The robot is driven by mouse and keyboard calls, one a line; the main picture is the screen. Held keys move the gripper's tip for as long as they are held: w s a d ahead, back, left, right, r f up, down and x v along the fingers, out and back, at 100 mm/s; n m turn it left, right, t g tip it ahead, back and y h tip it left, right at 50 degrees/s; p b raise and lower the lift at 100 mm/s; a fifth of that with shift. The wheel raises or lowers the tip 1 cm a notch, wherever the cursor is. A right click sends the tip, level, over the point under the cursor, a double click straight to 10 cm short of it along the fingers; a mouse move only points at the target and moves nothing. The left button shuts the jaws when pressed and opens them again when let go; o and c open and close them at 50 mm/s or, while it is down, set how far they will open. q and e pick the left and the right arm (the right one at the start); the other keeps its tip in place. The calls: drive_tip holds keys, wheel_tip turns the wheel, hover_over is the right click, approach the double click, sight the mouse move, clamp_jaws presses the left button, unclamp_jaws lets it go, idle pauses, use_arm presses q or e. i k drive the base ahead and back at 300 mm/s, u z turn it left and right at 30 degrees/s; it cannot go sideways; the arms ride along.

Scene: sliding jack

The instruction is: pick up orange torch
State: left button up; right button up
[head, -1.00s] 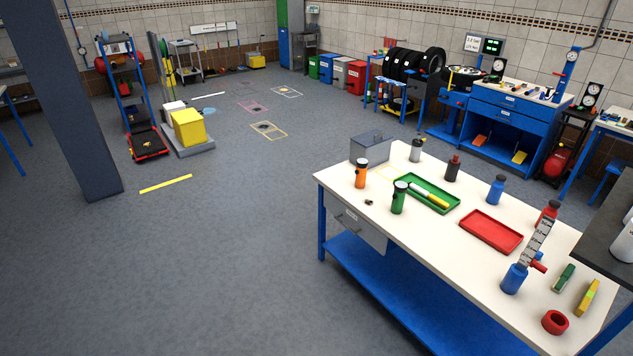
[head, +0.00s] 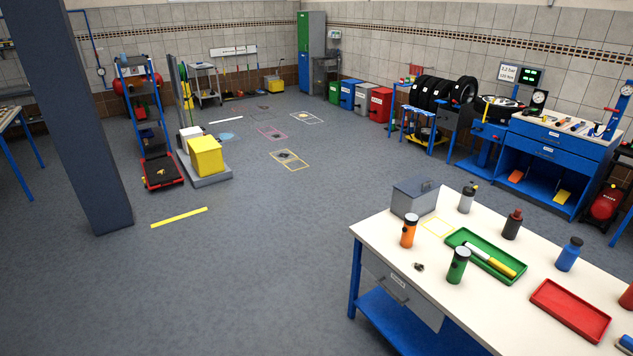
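The orange torch (head: 408,231) stands upright on the white-topped workbench (head: 385,240), near its left edge. It has a dark head and stands just in front of a grey lidded box (head: 414,198). A green torch (head: 457,266) with a dark head stands upright to its right and nearer to me. A small dark object (head: 419,267) lies on the bench between the two torches. Neither of my grippers shows in the head view.
A green tray (head: 462,238) holding a yellow-and-white item and a red tray (head: 571,310) lie on the bench. The floor left of the bench is clear up to a blue pillar (head: 75,120).

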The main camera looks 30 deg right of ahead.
sight(410, 220)
drive_tip(key=u, duration=0.05)
drive_tip(key=i, duration=2)
drive_tip(key=z, duration=0.4)
drive_tip(key=i, duration=1.2)
drive_tip(key=z, duration=1.65)
drive_tip(key=i, duration=1)
drive_tip(key=z, duration=0.95)
